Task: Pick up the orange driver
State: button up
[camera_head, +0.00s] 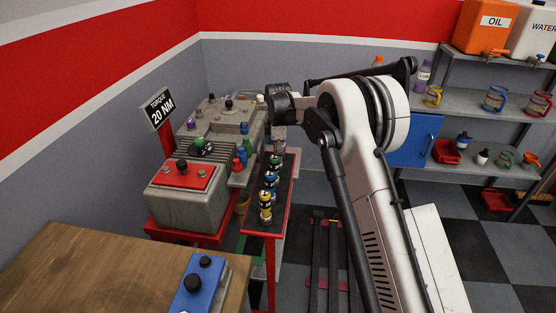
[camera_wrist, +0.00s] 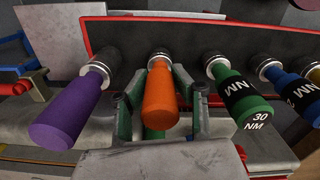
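My gripper (camera_wrist: 158,82) is open, with one finger on each side of the orange handle. Whether either finger touches the handle cannot be told. In the head view my arm and wrist hang over the far end of the tool rack, and I cannot make out the orange driver or the fingertips there.
A purple driver (camera_wrist: 72,112) stands close left of my gripper, and a green 30 NM driver (camera_wrist: 240,98) close right. A blue driver (camera_wrist: 298,92) is farther right. The red-edged rack (camera_head: 262,226) stands beside a grey machine (camera_head: 185,208). A wooden table (camera_head: 90,270) is in front.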

grip_shut()
jog(key=shift+r, duration=0.1)
